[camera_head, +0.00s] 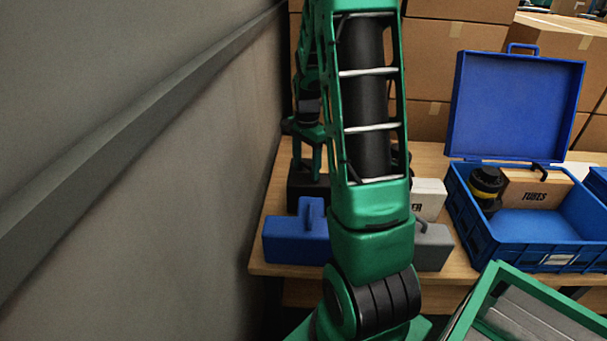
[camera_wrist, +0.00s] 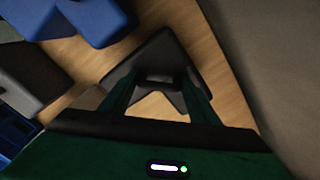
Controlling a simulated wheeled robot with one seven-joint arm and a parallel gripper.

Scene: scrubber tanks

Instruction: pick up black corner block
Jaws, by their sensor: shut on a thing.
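The black corner block (camera_head: 308,190) is at the back left of the wooden table, close to the grey wall. My gripper (camera_head: 309,160) reaches down onto it from above. In the wrist view my gripper (camera_wrist: 157,80) is shut on the middle part of the black corner block (camera_wrist: 152,52), with one finger on each side. The fingers and my arm hide part of the block. I cannot tell whether its underside touches the table.
A blue block (camera_head: 292,244) stands in front; a grey block (camera_head: 434,250) and white box (camera_head: 430,196) are right, partly behind my arm. An open blue case (camera_head: 522,255) holds a labelled carton (camera_head: 540,190) and a black-yellow cylinder (camera_head: 487,184). The wall (camera_head: 200,170) bounds the left.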

